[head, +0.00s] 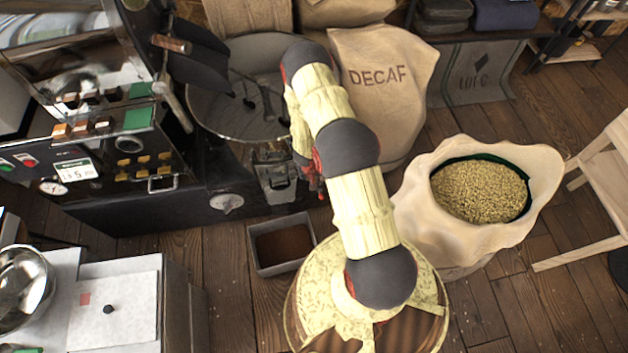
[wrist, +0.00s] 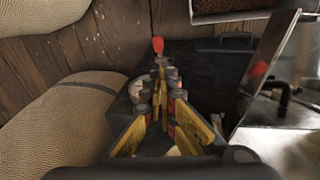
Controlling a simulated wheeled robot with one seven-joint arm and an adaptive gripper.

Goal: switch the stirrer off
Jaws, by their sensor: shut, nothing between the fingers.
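The stirrer's dark arms (head: 262,92) show inside the round metal cooling pan (head: 212,112) of the roaster in the head view. My arm reaches over beside the pan's right edge, and my gripper (head: 318,188) is mostly hidden behind it. In the wrist view my gripper (wrist: 160,66) is shut and empty, its yellow fingers closing to a point over a dark surface. A small red knob (wrist: 158,44) shows just beyond the fingertips; I cannot tell whether they touch. A second red knob (wrist: 258,70) is to the right. No switch label is readable.
A grey bin of dark grounds (head: 252,257) is on the floor below the roaster. The DECAF sack (head: 378,110) and an open sack of beans (head: 420,205) crowd the right side. A chair (head: 600,165) stands at the far right. Bare floor (head: 500,290) shows at lower right.

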